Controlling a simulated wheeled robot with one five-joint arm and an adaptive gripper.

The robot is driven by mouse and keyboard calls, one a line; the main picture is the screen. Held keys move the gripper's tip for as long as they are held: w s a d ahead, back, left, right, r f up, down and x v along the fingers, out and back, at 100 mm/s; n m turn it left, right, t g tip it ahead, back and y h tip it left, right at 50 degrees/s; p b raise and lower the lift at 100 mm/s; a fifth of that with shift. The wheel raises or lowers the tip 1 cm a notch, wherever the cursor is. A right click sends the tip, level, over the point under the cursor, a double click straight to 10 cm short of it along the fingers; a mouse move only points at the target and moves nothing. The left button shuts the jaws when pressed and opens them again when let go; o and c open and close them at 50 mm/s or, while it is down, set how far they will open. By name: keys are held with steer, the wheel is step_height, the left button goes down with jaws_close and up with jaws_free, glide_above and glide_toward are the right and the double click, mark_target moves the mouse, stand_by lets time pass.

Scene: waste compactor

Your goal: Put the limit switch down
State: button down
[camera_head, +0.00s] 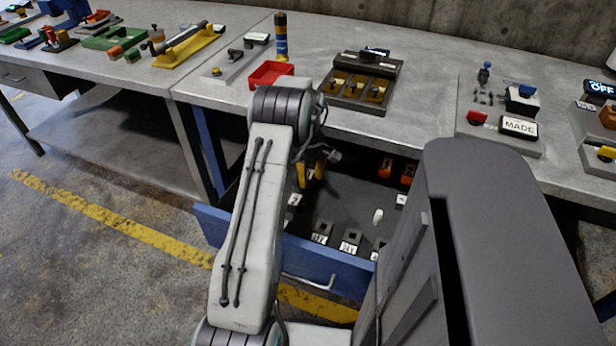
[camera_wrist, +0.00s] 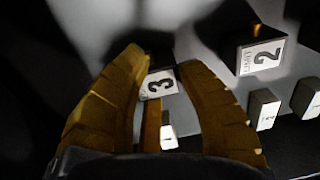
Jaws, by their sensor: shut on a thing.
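My gripper (camera_wrist: 160,66) reaches into an open blue drawer (camera_head: 330,262); its yellow fingers (camera_head: 318,168) show beside my arm in the head view. In the wrist view the fingers are closed on a small block with a white label reading 3 (camera_wrist: 158,84), which I take to be the limit switch. Much of it is hidden by the fingers and shadow. I cannot tell whether it touches the drawer floor. A similar dark block labelled 2 (camera_wrist: 262,56) stands to its right, apart from the fingers.
More small labelled blocks (camera_head: 350,242) stand in the drawer, with orange parts (camera_head: 385,170) at its back. The grey bench above holds a red tray (camera_head: 270,74), a dark rack with yellow compartments (camera_head: 360,84) and a board with a MADE sign (camera_head: 519,127).

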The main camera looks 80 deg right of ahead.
mark_target(308, 174)
steer(key=shift+f, duration=0.2)
steer(key=c, duration=0.9)
jaws_free()
steer(key=shift+o, duration=0.2)
step_height(308, 174, up, 12)
steer(key=p, duration=0.1)
steer(key=shift+d+p, duration=0.2)
steer(key=shift+p, duration=0.15)
steer(key=shift+r, duration=0.1)
